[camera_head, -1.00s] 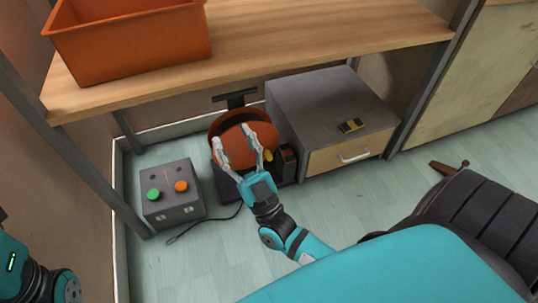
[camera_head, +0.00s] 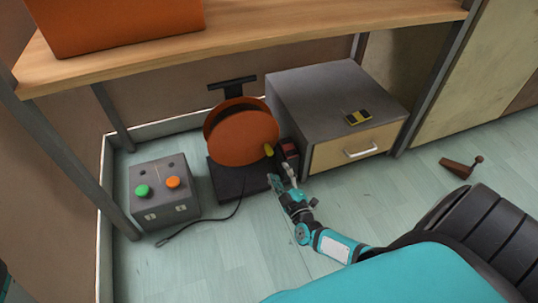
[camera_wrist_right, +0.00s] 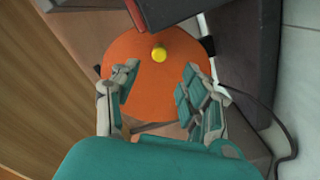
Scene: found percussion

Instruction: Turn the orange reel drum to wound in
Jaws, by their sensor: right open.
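The orange reel drum (camera_head: 240,139) stands upright on a dark base (camera_head: 238,178), under the wooden bench. A yellow knob (camera_head: 268,150) sits near the right edge of its face. My right gripper (camera_head: 281,174) is open and empty, just below and right of the knob in the head view. In the right wrist view, the open fingers (camera_wrist_right: 160,76) frame the orange drum face (camera_wrist_right: 152,88), with the yellow knob (camera_wrist_right: 159,54) beyond the fingertips. Contact with the drum is not evident. My left gripper is out of view.
A grey drawer cabinet (camera_head: 315,90) with a small yellow-black object (camera_head: 357,118) stands right of the drum. A button box (camera_head: 165,193) stands left, with a cable (camera_head: 205,222) on the floor. The bench top (camera_head: 270,34) overhangs the drum. A brown object (camera_head: 457,168) lies right.

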